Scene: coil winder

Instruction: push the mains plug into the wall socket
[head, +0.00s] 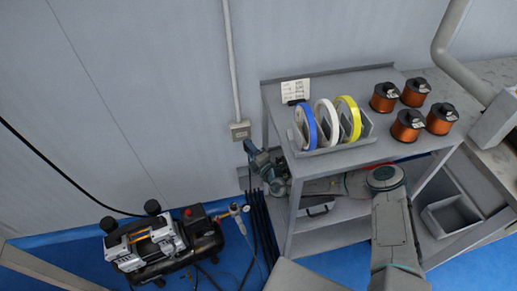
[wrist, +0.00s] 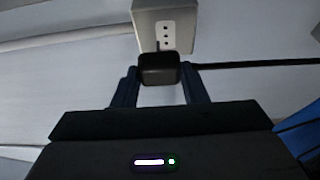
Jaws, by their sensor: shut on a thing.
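The wall socket (head: 240,131) is a small grey box on the wall at the foot of a vertical conduit. In the wrist view the socket (wrist: 180,18) shows a pale face plate with dark holes, uncovered. The black mains plug (wrist: 158,68) is between the fingers of my gripper (wrist: 160,84), which is shut on it. The plug overlaps the socket box's lower edge in the picture; I cannot tell whether they touch. In the head view my gripper (head: 249,148) is just below and right of the socket, and the plug cannot be made out.
A grey shelf cart (head: 330,162) stands right of the socket, with blue, white and yellow tape rolls (head: 325,122) and several copper coils (head: 411,107) on top. My arm passes beneath its top. A compressor (head: 160,243) sits on the blue floor at the left. Dark cables (head: 260,225) hang below my gripper.

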